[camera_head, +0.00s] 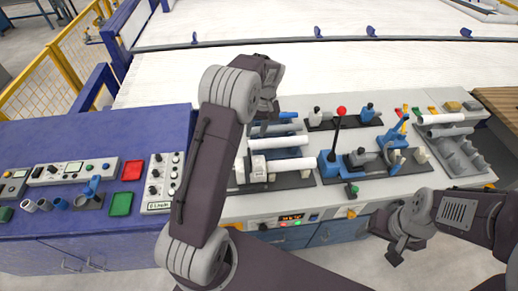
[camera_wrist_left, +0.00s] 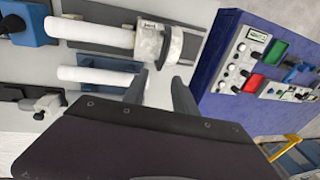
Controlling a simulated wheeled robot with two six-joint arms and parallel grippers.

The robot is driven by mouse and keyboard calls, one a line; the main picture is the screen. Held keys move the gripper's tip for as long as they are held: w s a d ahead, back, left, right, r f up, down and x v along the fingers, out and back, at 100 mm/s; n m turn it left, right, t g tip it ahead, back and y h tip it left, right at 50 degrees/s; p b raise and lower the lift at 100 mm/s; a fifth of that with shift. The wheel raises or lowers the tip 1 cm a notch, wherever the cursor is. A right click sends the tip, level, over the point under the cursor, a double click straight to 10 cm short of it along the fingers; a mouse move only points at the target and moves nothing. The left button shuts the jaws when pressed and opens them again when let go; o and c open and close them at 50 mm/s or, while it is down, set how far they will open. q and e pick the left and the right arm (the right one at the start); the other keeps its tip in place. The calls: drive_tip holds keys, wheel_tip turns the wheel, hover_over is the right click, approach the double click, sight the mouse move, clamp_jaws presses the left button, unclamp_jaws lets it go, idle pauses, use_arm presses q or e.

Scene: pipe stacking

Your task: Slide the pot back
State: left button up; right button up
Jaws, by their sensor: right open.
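I cannot pick out anything that is clearly a pot. Two white pipes lie on a grey fixture on the white bench: a rear pipe (camera_head: 287,142) and a front pipe (camera_head: 290,165). The front pipe has a pale collar (camera_head: 257,168) at its left end; this collar also shows in the left wrist view (camera_wrist_left: 150,44). My left gripper (camera_head: 264,120) is over the fixture, its jaws partly hidden by its arm; in the left wrist view its fingers (camera_wrist_left: 160,88) are apart with nothing seen between them. My right gripper (camera_head: 394,252) is open and empty in front of the bench.
A red-knobbed lever (camera_head: 341,112) and blue clamps (camera_head: 396,135) stand right of the fixture. A grey rack (camera_head: 462,152) holds a white pipe at the right. A blue bench (camera_head: 90,135) with control boxes is at the left. A white conveyor (camera_head: 330,65) lies behind.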

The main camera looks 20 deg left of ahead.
use_arm(q)
drive_tip(key=f, duration=0.1)
drive_tip(key=p, duration=0.3)
hover_over(249, 154)
wheel_tip(249, 154, down, 6)
drive_tip(key=f, duration=0.3)
drive_tip(key=shift+w+d+f+g, duration=0.2)
drive_tip(key=shift+w+g, duration=0.1)
drive_tip(key=shift+g, duration=0.1)
drive_tip(key=shift+f, duration=0.25)
drive_tip(key=shift+s, duration=0.1)
drive_tip(key=shift+c, duration=1.2)
clamp_jaws()
use_arm(e)
drive_tip(key=r, duration=0.2)
drive_tip(key=w+r, duration=0.1)
drive_tip(key=shift+d+r, duration=0.3)
use_arm(q)
drive_tip(key=shift+r, duration=0.1)
